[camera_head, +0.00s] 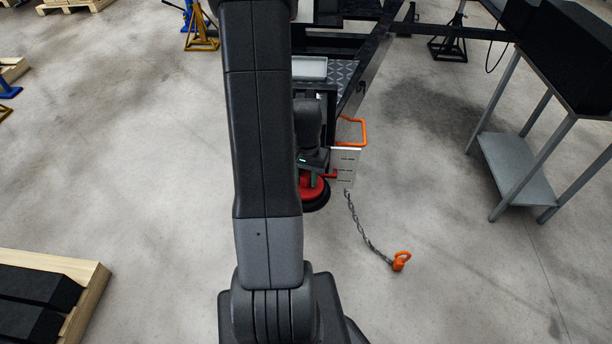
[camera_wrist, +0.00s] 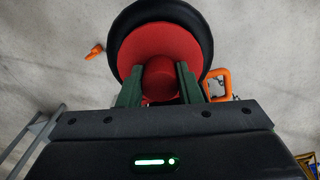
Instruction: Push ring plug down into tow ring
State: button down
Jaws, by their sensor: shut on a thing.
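The ring plug is a red disc with a red knob (camera_wrist: 160,35); in the head view its red part (camera_head: 318,188) shows just beyond my arm. A thick black ring (camera_wrist: 205,35) surrounds the disc; it also shows low at the disc's edge in the head view (camera_head: 318,205). I cannot tell whether this black ring is the tow ring or part of the plug. My gripper (camera_wrist: 159,80) is shut on the knob with its two green fingers, one on each side. In the head view my arm hides part of my gripper and the plug.
A pale plate (camera_head: 346,165) with an orange handle (camera_head: 352,128) stands right beside the plug. A chain (camera_head: 362,230) runs along the floor to an orange hook (camera_head: 401,260). The trailer frame (camera_head: 345,75) lies beyond.

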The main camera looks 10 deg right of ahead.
jog(key=shift+f, duration=0.15)
jog(key=c, duration=0.9)
grip_release()
jog(key=shift+c, duration=0.2)
notch_tip(320, 180, up, 14)
jog(key=p, duration=0.1)
jog(key=shift+p, duration=0.4)
jog(key=shift+f, duration=0.1)
notch_tip(320, 180, down, 14)
jog(key=shift+r+b, duration=0.2)
jog(key=shift+b, duration=0.75)
jog(key=shift+r, duration=0.2)
